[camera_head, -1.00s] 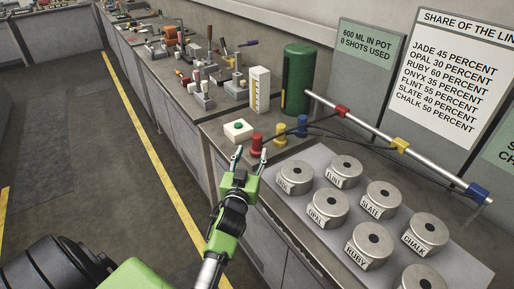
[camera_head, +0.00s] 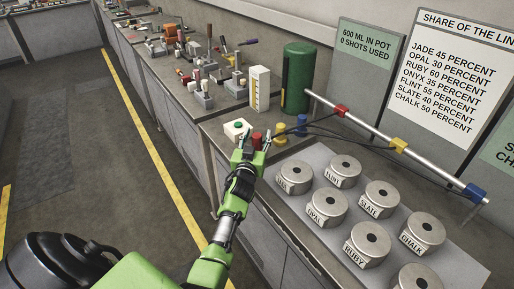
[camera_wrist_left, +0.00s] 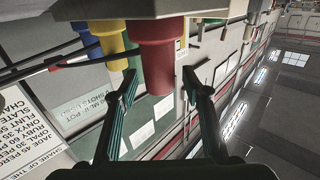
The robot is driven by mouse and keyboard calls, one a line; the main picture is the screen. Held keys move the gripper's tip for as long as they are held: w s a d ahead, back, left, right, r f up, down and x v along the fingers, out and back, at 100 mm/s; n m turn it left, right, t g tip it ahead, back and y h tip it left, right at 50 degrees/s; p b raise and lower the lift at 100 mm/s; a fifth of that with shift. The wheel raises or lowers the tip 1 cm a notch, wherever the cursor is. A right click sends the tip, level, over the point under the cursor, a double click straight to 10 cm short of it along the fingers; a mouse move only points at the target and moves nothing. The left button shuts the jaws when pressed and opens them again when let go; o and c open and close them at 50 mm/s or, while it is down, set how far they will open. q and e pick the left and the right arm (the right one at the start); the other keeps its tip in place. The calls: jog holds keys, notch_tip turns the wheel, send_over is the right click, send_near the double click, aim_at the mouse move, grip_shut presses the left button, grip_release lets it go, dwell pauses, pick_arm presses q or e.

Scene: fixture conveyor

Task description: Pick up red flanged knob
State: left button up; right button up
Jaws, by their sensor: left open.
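The red flanged knob (camera_head: 257,138) stands on the bench top near its front edge, partly hidden by my left gripper in the head view. In the left wrist view the red knob (camera_wrist_left: 156,62) hangs upside down in the picture, wide flange towards the bench. My left gripper (camera_head: 254,141) is open at the knob. In the wrist view its fingertips (camera_wrist_left: 159,80) show on either side of the knob's end, with gaps visible; I cannot tell how deep the knob lies between them. My right gripper is not in view.
A yellow knob (camera_head: 280,129) and a blue knob (camera_head: 302,122) stand to the right of the red one. A white box with a green button (camera_head: 237,129) is close on the left. Several labelled grey pots, such as the OPAL pot (camera_head: 326,206), fill the tray at right.

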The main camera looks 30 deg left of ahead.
pick_arm(q)
grip_shut()
jog(key=shift+r, duration=0.1)
jog(key=shift+r, duration=0.3)
jog(key=r, duration=0.2)
jog(key=r+p, duration=0.1)
jog(key=shift+s+d+r, duration=0.1)
jog(key=shift+s+d, duration=0.05)
jog(key=shift+s, duration=0.1)
jog(key=s+d+r+b, duration=0.1)
jog(key=s+d+r, duration=0.7)
jog(key=s+r, duration=0.1)
jog(key=shift+b+v, duration=0.3)
jog(key=shift+v, duration=0.45)
